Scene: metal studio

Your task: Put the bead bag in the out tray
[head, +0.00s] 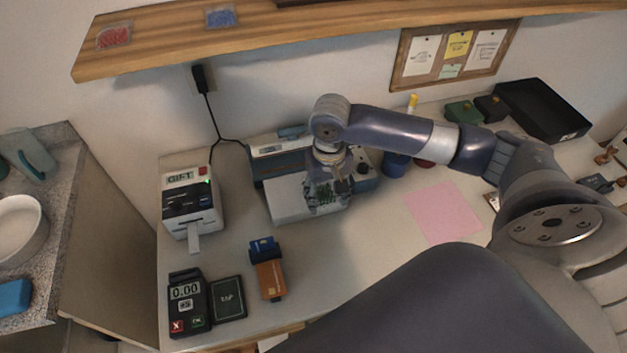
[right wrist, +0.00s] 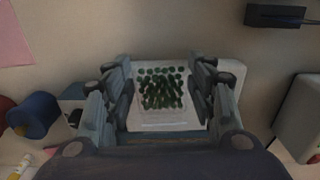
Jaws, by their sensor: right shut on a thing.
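A clear bead bag with green beads (right wrist: 161,88) lies between the fingers of my right gripper (head: 328,204) and also shows in the head view (head: 323,192). The right gripper is shut on the bag, with a finger on each side of it in the right wrist view. The bag is over the white plate (head: 285,200) of a teal device; I cannot tell whether it still touches the plate. A black open tray (head: 545,112), seemingly the out tray, stands at the back right of the counter and looks empty. My left gripper is not in view.
A pink sheet (head: 443,214) lies flat on the counter. Green and black blocks (head: 463,112) stand left of the tray. Bead bags (head: 114,37) lie on the shelf above.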

